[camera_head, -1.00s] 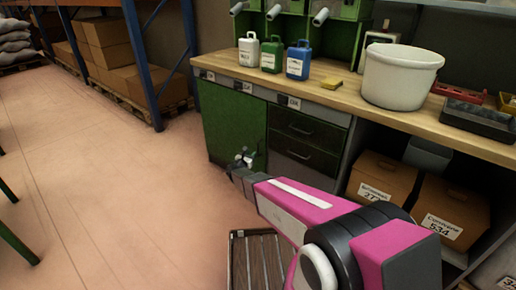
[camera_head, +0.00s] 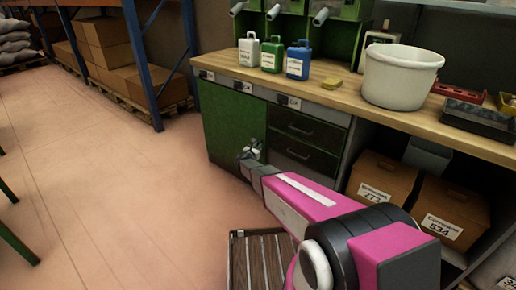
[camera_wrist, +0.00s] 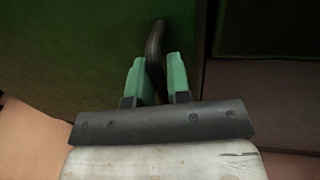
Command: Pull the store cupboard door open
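The store cupboard door (camera_head: 231,120) is the green panel at the left end of the workbench, and it looks closed. Its dark curved handle (camera_wrist: 154,42) shows in the wrist view in front of the green panel. My gripper (camera_head: 250,152) is at the door's lower right side in the head view. In the wrist view my gripper (camera_wrist: 160,75) has its green fingers on either side of the handle, with little gap between them. I cannot tell whether they press on it.
Dark drawers (camera_head: 303,131) are right of the door. A ribbed dark crate (camera_head: 260,262) lies on the floor below my arm. Bottles and a white bucket (camera_head: 400,77) stand on the worktop. The floor (camera_head: 110,180) left of the cupboard is clear.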

